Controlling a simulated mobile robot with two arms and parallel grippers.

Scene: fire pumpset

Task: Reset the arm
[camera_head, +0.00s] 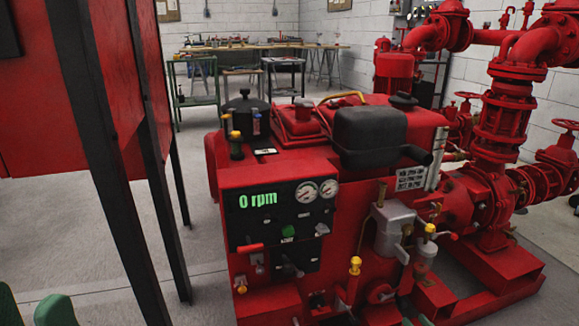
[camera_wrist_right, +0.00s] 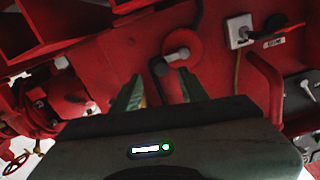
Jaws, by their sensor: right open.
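My right gripper (camera_wrist_right: 160,82) shows in the right wrist view, its two green fingers apart in front of the red machine. A lever with a dark end and a grey knob (camera_wrist_right: 177,54) on a red disc lies just beyond and partly between the fingertips; I cannot tell whether they touch it. In the head view, two rounded green shapes (camera_head: 54,311) rise at the lower left corner, apart from each other. Neither arm shows clearly there.
The red pumpset (camera_head: 330,200) fills the middle, with a control panel (camera_head: 280,215) reading 0 rpm. Red pipes and valves (camera_head: 495,120) stand at right. A red cabinet on dark legs (camera_head: 100,100) stands close at left. Workbenches (camera_head: 250,50) are at the back, with open floor before them.

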